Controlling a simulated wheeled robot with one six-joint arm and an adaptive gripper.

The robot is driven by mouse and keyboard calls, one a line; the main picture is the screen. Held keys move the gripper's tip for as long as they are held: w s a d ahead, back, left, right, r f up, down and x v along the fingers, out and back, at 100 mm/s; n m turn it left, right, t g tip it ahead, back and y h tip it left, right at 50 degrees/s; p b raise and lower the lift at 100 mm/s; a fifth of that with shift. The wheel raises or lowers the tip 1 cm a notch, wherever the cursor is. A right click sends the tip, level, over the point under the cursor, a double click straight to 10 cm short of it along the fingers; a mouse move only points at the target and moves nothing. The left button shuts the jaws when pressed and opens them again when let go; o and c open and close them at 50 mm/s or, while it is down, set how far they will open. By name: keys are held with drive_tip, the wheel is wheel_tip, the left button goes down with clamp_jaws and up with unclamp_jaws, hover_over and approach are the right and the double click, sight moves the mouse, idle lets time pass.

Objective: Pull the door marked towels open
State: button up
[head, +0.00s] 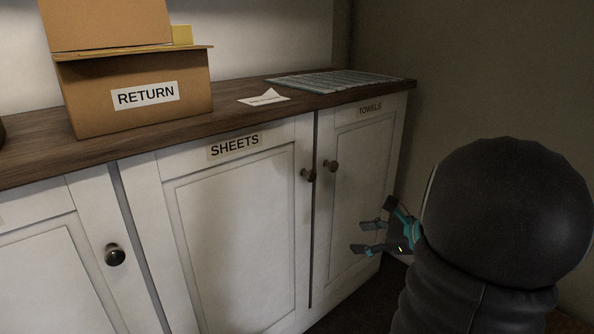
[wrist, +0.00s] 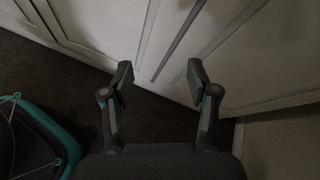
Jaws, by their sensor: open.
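The door marked TOWELS (head: 352,205) is the white cabinet door at the right end of the row in the head view, and it looks shut. Its dark round knob (head: 331,165) sits at the upper left of the door. My gripper (head: 365,238) is open and empty in front of the door's lower right part, below and to the right of the knob. In the wrist view my gripper's two fingers (wrist: 157,85) stand apart, with white cabinet fronts beyond them. The knob is not visible in the wrist view.
The SHEETS door (head: 235,235) with its own knob (head: 308,175) is directly left. A RETURN box (head: 140,95), a paper slip (head: 264,98) and a striped mat (head: 335,80) lie on the wooden top. A wall (head: 470,70) closes the right side. Dark floor (wrist: 60,75) is in front.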

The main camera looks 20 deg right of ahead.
drive_tip(key=w+d+r+m+t, duration=0.4)
drive_tip(key=r+m, duration=0.1)
drive_tip(key=m+t, duration=0.2)
drive_tip(key=m, duration=0.2)
approach(335, 166)
drive_tip(key=shift+h, duration=0.3)
drive_tip(key=x, duration=1)
drive_tip(key=shift+w+a+b, duration=0.15)
drive_tip(key=shift+w+b, duration=0.15)
clamp_jaws()
